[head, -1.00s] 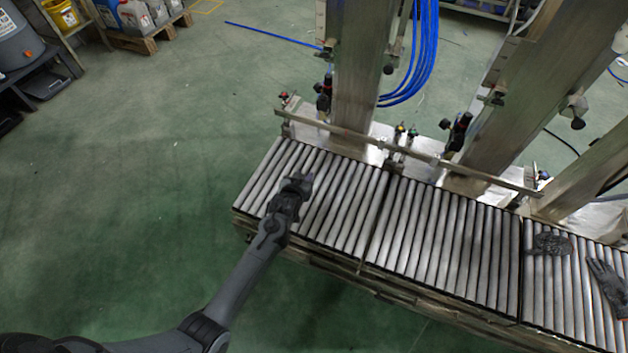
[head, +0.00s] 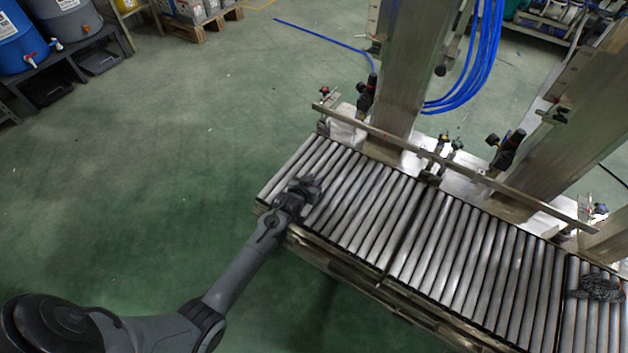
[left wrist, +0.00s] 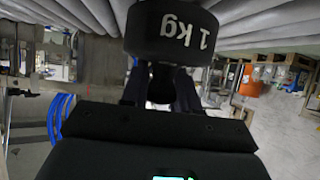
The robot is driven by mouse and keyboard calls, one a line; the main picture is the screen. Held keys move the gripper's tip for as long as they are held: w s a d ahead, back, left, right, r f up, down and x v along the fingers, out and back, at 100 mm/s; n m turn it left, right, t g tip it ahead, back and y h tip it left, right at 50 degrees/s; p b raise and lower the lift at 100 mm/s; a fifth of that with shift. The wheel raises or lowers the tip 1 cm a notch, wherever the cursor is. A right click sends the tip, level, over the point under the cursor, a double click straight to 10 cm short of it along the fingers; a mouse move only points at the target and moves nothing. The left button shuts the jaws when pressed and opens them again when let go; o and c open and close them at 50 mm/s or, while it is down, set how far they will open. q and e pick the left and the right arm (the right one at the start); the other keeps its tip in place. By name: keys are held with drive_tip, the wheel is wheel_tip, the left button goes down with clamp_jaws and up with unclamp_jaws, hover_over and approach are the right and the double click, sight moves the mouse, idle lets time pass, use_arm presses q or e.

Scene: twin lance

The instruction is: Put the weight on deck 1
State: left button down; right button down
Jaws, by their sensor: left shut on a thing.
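A black weight marked "1 kg" (left wrist: 170,30) fills the top middle of the left wrist view, with its lettering upside down. My left gripper (left wrist: 160,88) is shut on it. In the head view my left gripper (head: 308,187) is over the left section of the roller conveyor (head: 350,215), near its left end. The weight is hard to tell from the dark gripper there. In the wrist view the rollers (left wrist: 265,18) run close behind the weight; I cannot tell whether it touches them. No deck label is readable. My right gripper is not in view.
A metal rail (head: 455,165) runs along the conveyor's back edge, with steel posts (head: 415,70) behind it. A dark glove (head: 597,288) lies on the rollers at far right. The rollers between are clear. Blue hoses (head: 475,60) hang behind. Open green floor lies left.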

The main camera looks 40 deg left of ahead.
use_arm(q)
drive_tip(key=shift+f, duration=0.5)
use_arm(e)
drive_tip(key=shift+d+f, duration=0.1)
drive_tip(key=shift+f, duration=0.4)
use_arm(q)
drive_tip(key=shift+w, duration=0.1)
drive_tip(key=c, duration=1.2)
unclamp_jaws()
drive_tip(key=shift+f, duration=0.25)
drive_tip(key=shift+c, duration=0.2)
drive_tip(key=o, duration=0.4)
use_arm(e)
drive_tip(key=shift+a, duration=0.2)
